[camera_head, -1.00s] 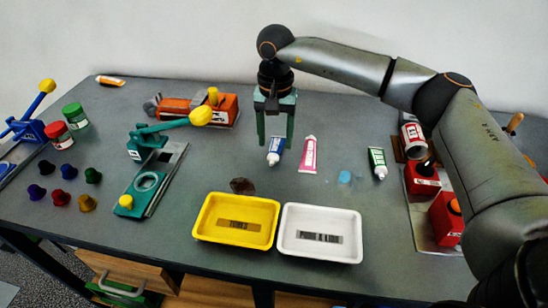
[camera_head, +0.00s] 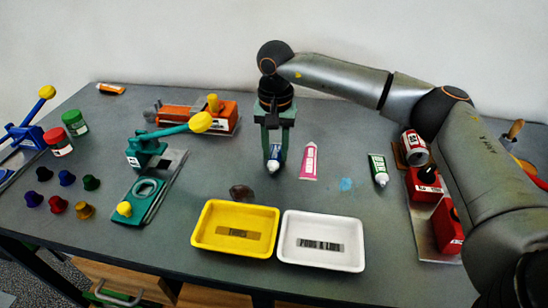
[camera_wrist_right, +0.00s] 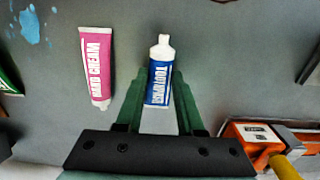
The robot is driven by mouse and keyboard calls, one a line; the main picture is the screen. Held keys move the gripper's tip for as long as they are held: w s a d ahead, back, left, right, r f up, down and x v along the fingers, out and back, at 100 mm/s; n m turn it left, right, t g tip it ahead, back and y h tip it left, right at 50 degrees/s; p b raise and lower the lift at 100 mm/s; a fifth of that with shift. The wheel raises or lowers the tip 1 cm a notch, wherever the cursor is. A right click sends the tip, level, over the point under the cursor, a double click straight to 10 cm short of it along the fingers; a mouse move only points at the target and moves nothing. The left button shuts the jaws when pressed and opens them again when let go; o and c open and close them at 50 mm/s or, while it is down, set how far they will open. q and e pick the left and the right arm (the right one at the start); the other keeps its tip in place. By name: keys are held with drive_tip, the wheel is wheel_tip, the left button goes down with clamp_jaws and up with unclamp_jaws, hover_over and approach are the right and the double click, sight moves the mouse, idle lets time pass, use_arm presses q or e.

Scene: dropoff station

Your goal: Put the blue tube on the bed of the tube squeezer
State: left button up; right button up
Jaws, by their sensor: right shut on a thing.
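The blue tube (camera_head: 276,157), with a white label and white cap, stands out below my right gripper (camera_head: 275,150) in the head view. In the right wrist view the blue tube (camera_wrist_right: 159,72) lies between the two green fingers (camera_wrist_right: 158,88), which are shut on it, its cap pointing away from the palm. I cannot tell whether it still touches the table. An orange device (camera_head: 226,112) with a yellow knob, likely the tube squeezer, sits at the back, left of my right gripper; it also shows in the wrist view (camera_wrist_right: 250,135). My left gripper is not in view.
A pink tube (camera_head: 309,161) lies right of the blue one, and a green tube (camera_head: 378,169) further right. A teal lever press (camera_head: 150,150) stands at left. Yellow (camera_head: 203,248) and white (camera_head: 284,257) trays lie in front. Red boxes (camera_head: 447,228) stand at right.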

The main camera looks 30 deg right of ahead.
sight(275, 160)
drive_tip(key=shift+r+p, duration=2)
drive_tip(key=shift+r, duration=0.55)
drive_tip(key=shift+f, duration=0.1)
